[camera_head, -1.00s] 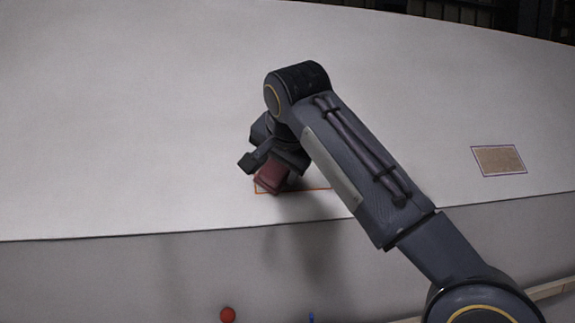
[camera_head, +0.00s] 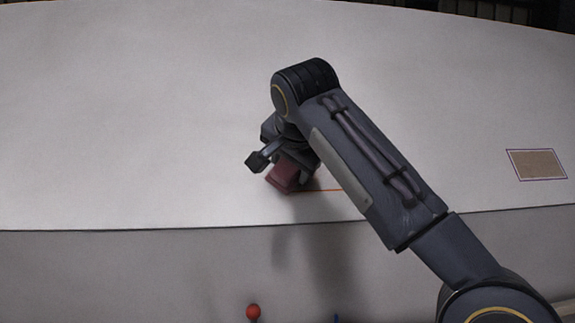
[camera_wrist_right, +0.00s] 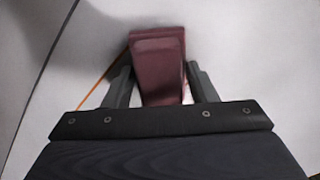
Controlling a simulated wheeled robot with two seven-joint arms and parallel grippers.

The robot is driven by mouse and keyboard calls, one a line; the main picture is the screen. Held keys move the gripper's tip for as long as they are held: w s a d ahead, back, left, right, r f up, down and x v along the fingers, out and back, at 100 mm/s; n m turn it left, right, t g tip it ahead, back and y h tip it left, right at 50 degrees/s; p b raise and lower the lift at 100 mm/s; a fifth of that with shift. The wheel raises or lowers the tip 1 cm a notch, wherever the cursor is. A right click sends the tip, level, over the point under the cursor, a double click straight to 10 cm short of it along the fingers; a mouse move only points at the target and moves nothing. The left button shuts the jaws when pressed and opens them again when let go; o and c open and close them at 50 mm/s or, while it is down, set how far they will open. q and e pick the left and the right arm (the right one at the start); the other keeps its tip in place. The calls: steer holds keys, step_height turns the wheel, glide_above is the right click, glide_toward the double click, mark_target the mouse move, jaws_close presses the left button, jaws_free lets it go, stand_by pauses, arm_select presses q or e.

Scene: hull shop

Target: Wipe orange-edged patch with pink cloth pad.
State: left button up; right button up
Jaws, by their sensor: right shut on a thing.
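The pink cloth pad (camera_head: 284,176) looks dark pink and is held in my right gripper (camera_head: 291,164), low against the pale hull surface. In the right wrist view the pad (camera_wrist_right: 158,62) sits between the two fingers of the right gripper (camera_wrist_right: 160,84), which is shut on it. The orange-edged patch (camera_head: 326,190) shows only as a short orange line beside the pad; the arm and gripper hide most of it. An orange edge (camera_wrist_right: 98,84) also shows in the right wrist view, left of the pad. Whether the pad touches the surface is hard to tell. My left gripper is out of view.
A purple-edged brown patch (camera_head: 537,164) lies on the hull (camera_head: 130,110) at the right. The hull's lower edge runs across below the pad. A red ball-shaped thing (camera_head: 253,311) and a small blue thing (camera_head: 337,318) show at the bottom.

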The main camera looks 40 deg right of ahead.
steer(key=shift+s+d, duration=1.1)
steer(key=shift+d, duration=0.95)
steer(key=shift+s+d, duration=1.15)
steer(key=shift+d, duration=0.9)
steer(key=shift+s+d, duration=1.1)
steer(key=shift+d, duration=0.95)
steer(key=shift+w+a, duration=1.2)
steer(key=shift+a, duration=1)
steer(key=shift+w+a, duration=1.2)
steer(key=shift+a, duration=1)
steer(key=shift+w+a, duration=1.2)
steer(key=shift+a, duration=1)
steer(key=shift+o, duration=1.3)
steer(key=shift+c, duration=1.3)
steer(key=shift+s+r, duration=0.1)
steer(key=shift+r, duration=0.05)
steer(key=shift+s+a+r, duration=0.15)
steer(key=shift+s+r, duration=0.1)
steer(key=shift+s, duration=0.05)
steer(key=shift+v, duration=2.5)
